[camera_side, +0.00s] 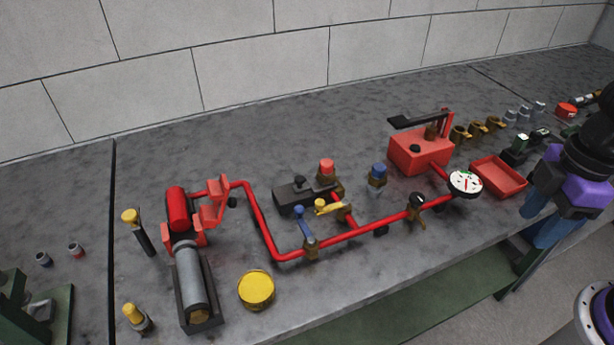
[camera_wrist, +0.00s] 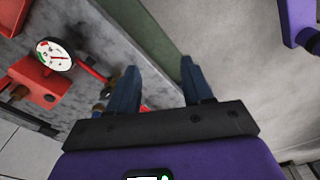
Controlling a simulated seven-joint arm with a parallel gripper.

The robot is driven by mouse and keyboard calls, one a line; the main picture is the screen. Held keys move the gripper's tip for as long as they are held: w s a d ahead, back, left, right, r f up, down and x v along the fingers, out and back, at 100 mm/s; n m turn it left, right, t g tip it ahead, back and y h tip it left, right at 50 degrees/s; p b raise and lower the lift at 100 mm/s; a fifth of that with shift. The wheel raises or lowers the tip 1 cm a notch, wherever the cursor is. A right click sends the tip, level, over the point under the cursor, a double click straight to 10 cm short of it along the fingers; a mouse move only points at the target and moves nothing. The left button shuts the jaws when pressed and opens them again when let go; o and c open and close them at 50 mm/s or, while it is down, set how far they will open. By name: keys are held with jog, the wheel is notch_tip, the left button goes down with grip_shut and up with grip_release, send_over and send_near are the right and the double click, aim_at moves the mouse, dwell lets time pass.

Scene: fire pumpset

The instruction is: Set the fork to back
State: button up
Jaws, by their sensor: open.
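No part is labelled as the fork. A red forked bracket (camera_side: 214,203) stands upright beside the red cylinder (camera_side: 177,207) at the left of the pumpset in the side view; I cannot tell for sure that it is the fork, nor its setting. My gripper (camera_side: 537,228) is at the far right, beyond the bench's front edge and far from that bracket. In the wrist view my gripper (camera_wrist: 158,66) has its two blue fingers apart with nothing held between them. The forked bracket is not visible in the wrist view.
A red pipe (camera_side: 345,236) with blue and yellow levers runs along the bench. A white gauge (camera_side: 465,183), also in the wrist view (camera_wrist: 54,55), and a red tray (camera_side: 498,177) are nearest my gripper. A yellow round cap (camera_side: 256,289) sits front left.

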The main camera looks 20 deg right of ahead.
jog(key=w+a+r+m+t+y, duration=0.1)
jog(key=w+a+r+m, duration=0.15)
jog(key=w+a, duration=1.05)
jog(key=t+y, duration=0.2)
send_near(300, 179)
jog(key=shift+m, duration=0.45)
jog(key=x, duration=0.8)
